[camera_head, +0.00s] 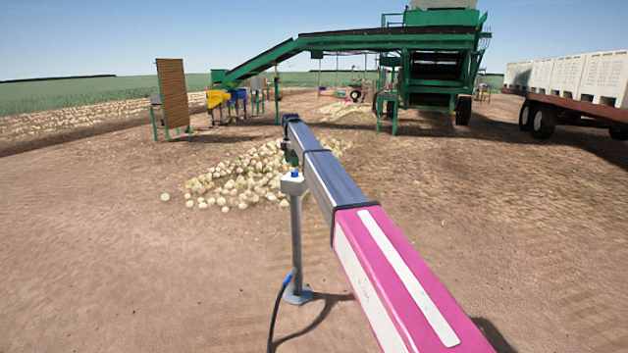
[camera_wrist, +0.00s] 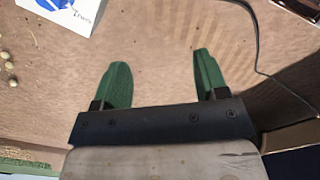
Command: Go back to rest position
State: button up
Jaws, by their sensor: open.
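My gripper (camera_wrist: 162,78) shows in the wrist view with its two green fingers spread wide apart. Nothing is between them, only brown soil beyond. In the head view my arm reaches out from the lower right toward the middle. Its far end is over the near side of the onion pile (camera_head: 238,178), and the gripper there is too small and partly hidden to make out clearly. A grey post with a white box and blue button (camera_head: 293,183) stands just beside and below the arm. A white box with blue markings (camera_wrist: 62,14) is at the wrist view's top left.
A dark cable (camera_head: 274,318) runs from the post along the ground. A green elevator machine (camera_head: 388,42) stands at the back, with a brown panel (camera_head: 172,94) left of it. A trailer with white crates (camera_head: 565,75) is at right. Bare soil lies open at left.

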jog(key=s+d+f+m, duration=0.5)
jog(key=s+d+f, duration=0.4)
jog(key=s+f, duration=0.3)
jog(key=s+d+f+m, duration=0.6)
jog(key=s+d+f, duration=0.3)
jog(key=s+f, duration=0.25)
jog(key=s+d+f+m, duration=0.3)
jog(key=s+m, duration=0.1)
jog(key=s, duration=0.6)
jog(key=s+d+f+m, duration=0.4)
jog(key=s, duration=0.5)
jog(key=s+d+f+m, duration=0.4)
jog(key=s, duration=0.6)
jog(key=shift+s, duration=0.35)
